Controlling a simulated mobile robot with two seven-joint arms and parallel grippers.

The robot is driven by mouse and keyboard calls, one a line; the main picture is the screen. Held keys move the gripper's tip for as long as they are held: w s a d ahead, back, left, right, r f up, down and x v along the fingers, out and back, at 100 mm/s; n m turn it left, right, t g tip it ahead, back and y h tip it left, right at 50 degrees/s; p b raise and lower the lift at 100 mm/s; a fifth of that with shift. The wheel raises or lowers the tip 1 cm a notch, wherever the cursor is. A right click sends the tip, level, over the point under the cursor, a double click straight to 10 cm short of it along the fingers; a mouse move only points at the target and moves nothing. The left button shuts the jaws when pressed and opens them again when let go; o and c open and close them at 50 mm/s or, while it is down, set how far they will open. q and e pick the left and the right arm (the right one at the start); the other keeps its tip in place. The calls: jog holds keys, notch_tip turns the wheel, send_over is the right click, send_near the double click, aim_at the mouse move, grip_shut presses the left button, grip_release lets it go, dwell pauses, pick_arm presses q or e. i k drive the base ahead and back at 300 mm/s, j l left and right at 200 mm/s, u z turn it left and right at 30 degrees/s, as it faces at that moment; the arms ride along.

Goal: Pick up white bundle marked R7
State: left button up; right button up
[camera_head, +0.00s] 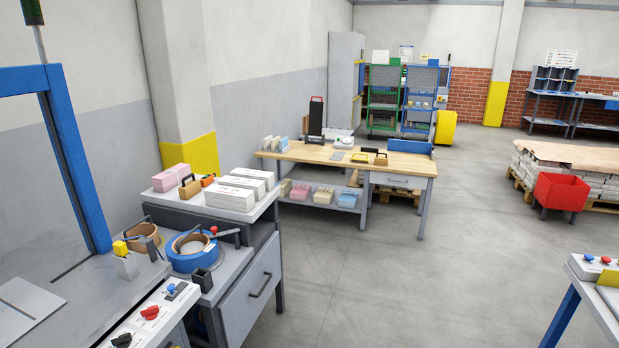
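Several white bundles lie side by side on the grey cabinet top at centre left: a front one (229,199), a middle one (243,185) and a rear one (254,174). There are dark marks on them, but they are too small to read, so I cannot tell which is R7. A pink bundle (167,181) lies on the same top to their left. Neither of my grippers is in view.
A red bin (562,191) and loaded pallet stand at right. The middle floor (420,280) is clear.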

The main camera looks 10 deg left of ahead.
aim_at(258, 187)
jog(key=i+l+u, duration=0.15)
jog(key=i+u, duration=0.25)
jog(key=i, duration=0.3)
jog(key=i+l+u, duration=0.35)
jog(key=i, duration=0.3)
jog(key=i+l+u, duration=0.4)
jog(key=i+l, duration=0.1)
jog(key=i, duration=0.1)
